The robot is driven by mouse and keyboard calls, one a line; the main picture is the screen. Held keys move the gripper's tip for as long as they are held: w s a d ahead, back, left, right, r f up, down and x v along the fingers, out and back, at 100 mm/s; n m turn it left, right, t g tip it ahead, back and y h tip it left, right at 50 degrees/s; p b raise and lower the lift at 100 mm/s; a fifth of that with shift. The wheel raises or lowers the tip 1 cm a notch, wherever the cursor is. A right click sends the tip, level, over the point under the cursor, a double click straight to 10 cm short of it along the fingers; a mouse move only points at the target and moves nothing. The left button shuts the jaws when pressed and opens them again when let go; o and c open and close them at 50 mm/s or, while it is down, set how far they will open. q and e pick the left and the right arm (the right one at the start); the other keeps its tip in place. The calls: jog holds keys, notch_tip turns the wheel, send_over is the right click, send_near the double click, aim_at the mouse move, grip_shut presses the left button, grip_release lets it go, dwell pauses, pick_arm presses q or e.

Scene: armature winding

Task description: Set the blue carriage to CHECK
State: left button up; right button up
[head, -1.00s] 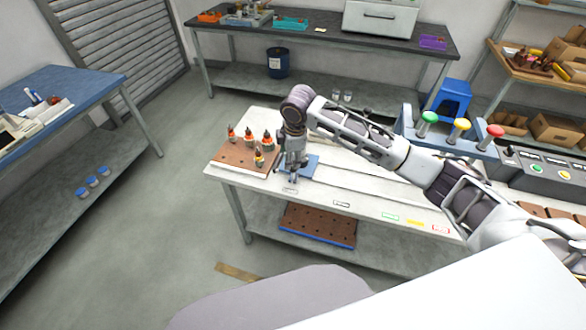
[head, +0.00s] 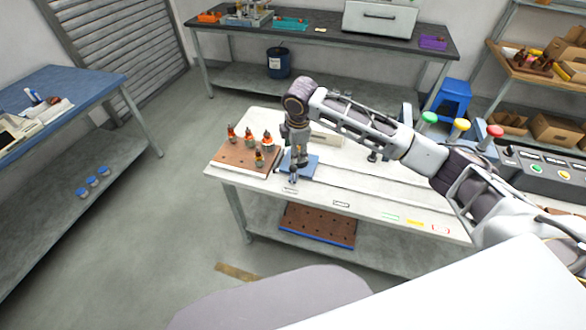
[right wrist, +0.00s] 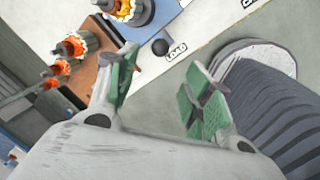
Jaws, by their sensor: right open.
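The blue carriage (head: 313,164) sits at the left end of the white bench's track, beside a brown peg board. In the right wrist view its blue edge (right wrist: 163,22) shows at the top, with a copper and orange armature (right wrist: 125,10) at it. A dark round knob (right wrist: 160,47) is by the carriage, next to a label reading LOAD (right wrist: 175,50). My right gripper (head: 294,180) is at the carriage's near left side. In the right wrist view its green-padded fingers (right wrist: 160,92) are apart, with nothing between them. The CHECK label cannot be read. My left gripper is out of view.
The brown board (head: 235,158) holds several orange-topped armatures just left of the carriage. Several labels (head: 415,223) line the bench's front edge to the right. Green, yellow and red knobs (head: 461,125) stand at the back right. A perforated tray (head: 318,226) lies below.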

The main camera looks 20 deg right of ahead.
aim_at(293, 166)
jog(key=f, duration=0.4)
jog(key=w+f, duration=0.1)
jog(key=f, duration=0.3)
jog(key=w+f+p, duration=0.1)
jog(key=f, duration=0.3)
jog(key=shift+w+f, duration=0.15)
jog(key=shift+f, duration=0.1)
grip_shut()
